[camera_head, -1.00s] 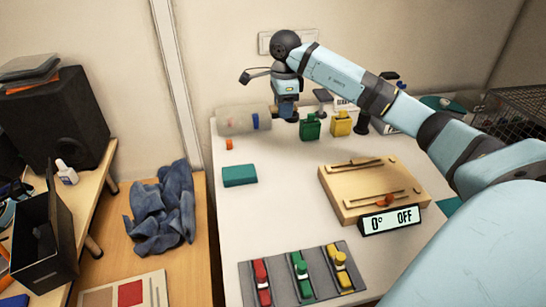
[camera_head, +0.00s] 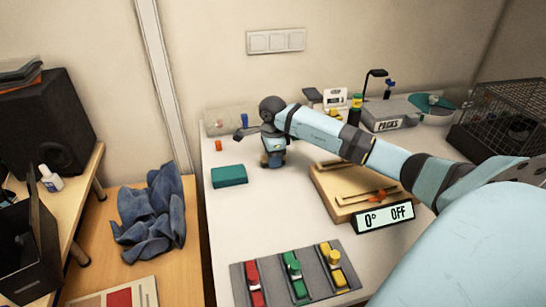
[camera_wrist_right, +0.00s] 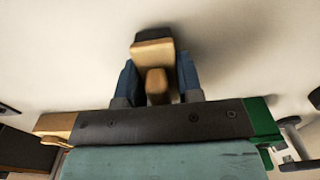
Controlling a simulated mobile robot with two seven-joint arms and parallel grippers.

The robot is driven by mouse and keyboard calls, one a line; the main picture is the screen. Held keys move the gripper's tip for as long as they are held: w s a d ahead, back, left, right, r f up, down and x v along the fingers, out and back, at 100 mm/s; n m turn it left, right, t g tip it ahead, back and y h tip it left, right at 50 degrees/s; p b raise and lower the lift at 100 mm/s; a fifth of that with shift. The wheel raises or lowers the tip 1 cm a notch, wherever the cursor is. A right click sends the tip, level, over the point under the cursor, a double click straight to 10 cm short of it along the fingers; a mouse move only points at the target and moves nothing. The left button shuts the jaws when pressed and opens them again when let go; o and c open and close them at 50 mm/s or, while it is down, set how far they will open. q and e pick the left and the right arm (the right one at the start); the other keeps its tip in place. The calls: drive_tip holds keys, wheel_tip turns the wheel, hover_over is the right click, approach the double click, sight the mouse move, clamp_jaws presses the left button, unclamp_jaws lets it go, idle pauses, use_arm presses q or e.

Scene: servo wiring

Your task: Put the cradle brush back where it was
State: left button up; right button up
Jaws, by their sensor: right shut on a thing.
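My right gripper (camera_head: 273,158) is low over the white table, near its back left part. In the right wrist view its two blue fingers (camera_wrist_right: 157,85) are closed on a tan and dark block-like piece (camera_wrist_right: 154,52), which I take to be the cradle brush. Only its end shows, and its tip is close to the white surface; I cannot tell if it touches. In the head view the gripper mostly hides it. I cannot make out a cradle for certain. My left gripper is not in view.
A teal block (camera_head: 229,176) and an orange piece (camera_head: 218,146) lie left of the gripper. A wooden board (camera_head: 340,211), a "0° OFF" display (camera_head: 384,217) and a grey rack (camera_head: 322,285) with red, green and yellow pieces stand nearer. Table between is clear.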

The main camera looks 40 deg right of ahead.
drive_tip(key=shift+f, duration=0.15)
drive_tip(key=o, duration=0.9)
wheel_tip(320, 180, up, 12)
drive_tip(key=shift+r+p, duration=0.15)
drive_tip(key=shift+p, duration=0.65)
